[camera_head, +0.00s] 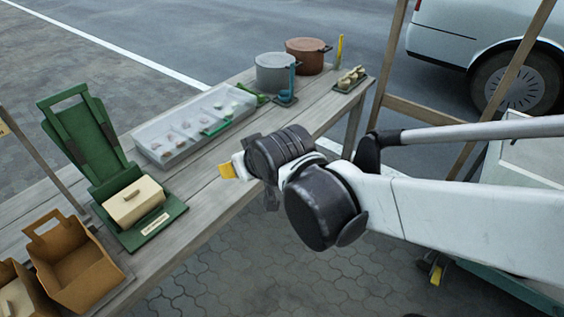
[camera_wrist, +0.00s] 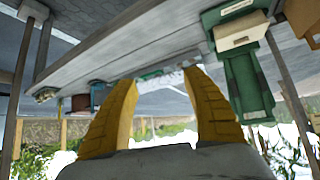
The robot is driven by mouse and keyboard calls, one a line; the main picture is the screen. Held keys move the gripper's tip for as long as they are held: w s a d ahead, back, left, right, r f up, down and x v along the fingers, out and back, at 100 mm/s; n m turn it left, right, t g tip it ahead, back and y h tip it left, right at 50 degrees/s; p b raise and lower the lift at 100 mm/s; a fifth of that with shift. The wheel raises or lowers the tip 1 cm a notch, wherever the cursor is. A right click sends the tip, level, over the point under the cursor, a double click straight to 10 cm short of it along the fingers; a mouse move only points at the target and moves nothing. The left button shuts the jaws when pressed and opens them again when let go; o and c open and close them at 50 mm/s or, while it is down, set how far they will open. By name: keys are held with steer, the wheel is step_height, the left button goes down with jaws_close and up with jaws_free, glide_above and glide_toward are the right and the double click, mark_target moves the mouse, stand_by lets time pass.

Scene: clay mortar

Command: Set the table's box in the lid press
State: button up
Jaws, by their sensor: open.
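The green lid press (camera_head: 82,135) stands at the left end of the wooden table, its tall hinged part leaning up and back. A cream box (camera_head: 134,201) sits on the press's green base, in front of the upright part. The press (camera_wrist: 247,85) and the cream box (camera_wrist: 240,33) also show upside down at the upper right of the wrist view. My gripper (camera_wrist: 160,76) is open and empty, its two yellow fingers spread. In the head view my gripper (camera_head: 230,171) is by the table's front edge, right of the box and apart from it.
Brown open containers (camera_head: 75,268) stand at the near left, one holding a cream block (camera_head: 14,298). A clear tray (camera_head: 188,128) of small items lies mid-table. Grey (camera_head: 276,72) and brown (camera_head: 308,55) pots stand at the far end. Bare planks (camera_head: 215,200) lie along the front.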

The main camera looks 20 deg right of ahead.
steer(key=s+d+m+g+h, duration=0.1)
steer(key=s+d+m+g, duration=0.1)
steer(key=s+d, duration=0.7)
steer(key=s, duration=0.4)
steer(key=shift+s+d+h, duration=0.25)
steer(key=shift+s+h, duration=0.05)
steer(key=shift+s, duration=0.05)
